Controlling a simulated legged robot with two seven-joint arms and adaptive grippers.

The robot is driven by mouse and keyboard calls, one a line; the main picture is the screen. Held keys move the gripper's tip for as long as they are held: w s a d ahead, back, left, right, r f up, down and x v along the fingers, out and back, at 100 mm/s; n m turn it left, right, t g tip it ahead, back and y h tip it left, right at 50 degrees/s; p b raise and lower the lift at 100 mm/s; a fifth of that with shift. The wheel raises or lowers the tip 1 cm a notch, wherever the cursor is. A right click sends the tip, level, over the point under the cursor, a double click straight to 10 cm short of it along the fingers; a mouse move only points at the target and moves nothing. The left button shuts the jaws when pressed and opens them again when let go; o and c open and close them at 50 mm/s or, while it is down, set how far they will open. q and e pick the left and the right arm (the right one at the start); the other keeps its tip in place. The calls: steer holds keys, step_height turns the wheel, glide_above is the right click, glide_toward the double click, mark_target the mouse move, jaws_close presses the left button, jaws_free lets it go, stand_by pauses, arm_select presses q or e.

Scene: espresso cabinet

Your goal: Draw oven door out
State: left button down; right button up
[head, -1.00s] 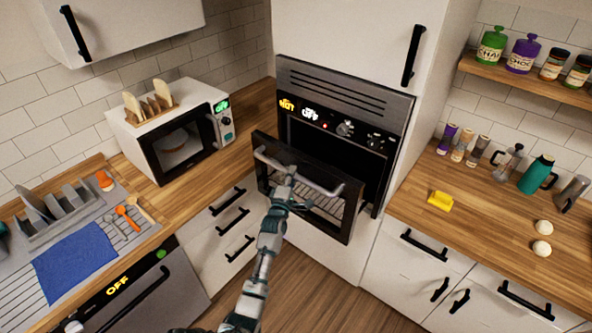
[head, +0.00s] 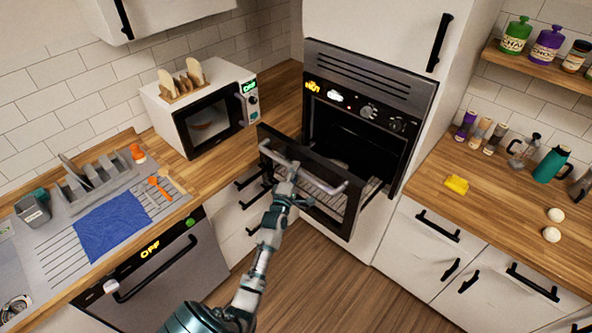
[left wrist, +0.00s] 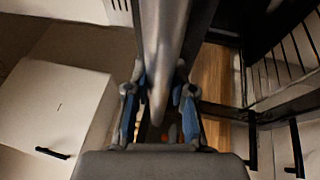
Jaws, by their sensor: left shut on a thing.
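The oven (head: 365,90) is built into the tall white cabinet. Its dark oven door (head: 328,217) is swung partly down and out, and a wire rack shows behind it. The grey bar handle (head: 322,186) runs along the door's top edge. My left gripper (head: 285,183) is shut on this handle, left of its middle. In the left wrist view, the handle (left wrist: 162,45) passes between the two blue-padded fingers of the gripper (left wrist: 160,112). My right gripper is in neither view.
The counter with a microwave (head: 205,105) and dish rack (head: 95,183) stands left of the oven. The right counter holds a yellow sponge (head: 456,184), bottles and two eggs. Open wooden floor (head: 330,290) lies in front of the oven door.

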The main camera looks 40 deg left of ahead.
arm_select(q)
steer(key=shift+f, duration=0.25)
steer(key=c, duration=1)
jaws_free()
steer(key=shift+o, duration=0.2)
steer(key=shift+w+a, duration=0.1)
steer(key=shift+w, duration=0.05)
steer(key=v, duration=1.2)
steer(key=shift+f, duration=0.1)
